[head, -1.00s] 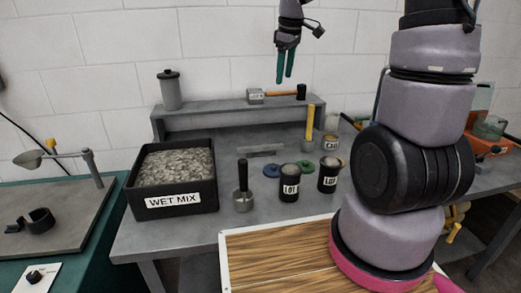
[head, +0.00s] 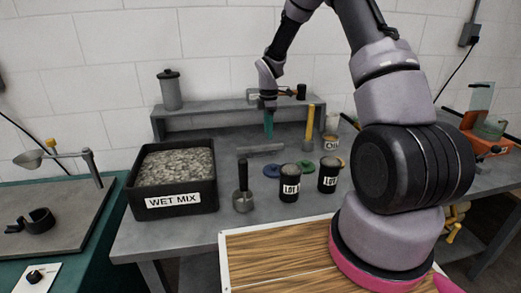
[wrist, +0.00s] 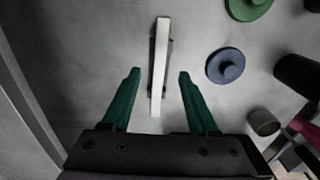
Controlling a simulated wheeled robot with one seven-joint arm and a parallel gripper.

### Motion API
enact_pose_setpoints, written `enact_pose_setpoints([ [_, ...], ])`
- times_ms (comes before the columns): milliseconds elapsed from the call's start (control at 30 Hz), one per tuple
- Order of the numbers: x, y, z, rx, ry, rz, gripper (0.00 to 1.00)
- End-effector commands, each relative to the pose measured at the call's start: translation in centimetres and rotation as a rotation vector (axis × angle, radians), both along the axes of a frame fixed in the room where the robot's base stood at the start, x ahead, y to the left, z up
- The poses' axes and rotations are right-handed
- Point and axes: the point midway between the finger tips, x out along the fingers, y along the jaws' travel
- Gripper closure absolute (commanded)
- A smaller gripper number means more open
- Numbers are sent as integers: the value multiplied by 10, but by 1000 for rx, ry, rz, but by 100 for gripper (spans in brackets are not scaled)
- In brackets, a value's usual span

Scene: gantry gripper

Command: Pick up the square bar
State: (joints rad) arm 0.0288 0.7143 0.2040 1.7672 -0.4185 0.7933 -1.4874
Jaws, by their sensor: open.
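The square bar (head: 260,150) is a plain grey bar lying on the grey workbench, in front of the raised shelf. In the wrist view the bar (wrist: 160,68) runs lengthwise between the two green fingers, its near end level with them. My gripper (head: 269,134) is above the bar in the head view, pointing down. In the wrist view my gripper (wrist: 157,80) is open, with one finger on each side of the bar and a clear gap to both. Nothing is held.
Black labelled cups (head: 290,182) and a scoop-like tool (head: 243,189) stand in front. The WET MIX tub (head: 176,178) is left. The shelf (head: 205,124) with a mallet stands close behind.

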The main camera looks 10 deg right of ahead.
Motion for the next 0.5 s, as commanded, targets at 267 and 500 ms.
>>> enact_pose_setpoints([
  [267,-1,0,-27,0,2,0,40],
  [500,0,-1,-58,0,1,-1,40],
])
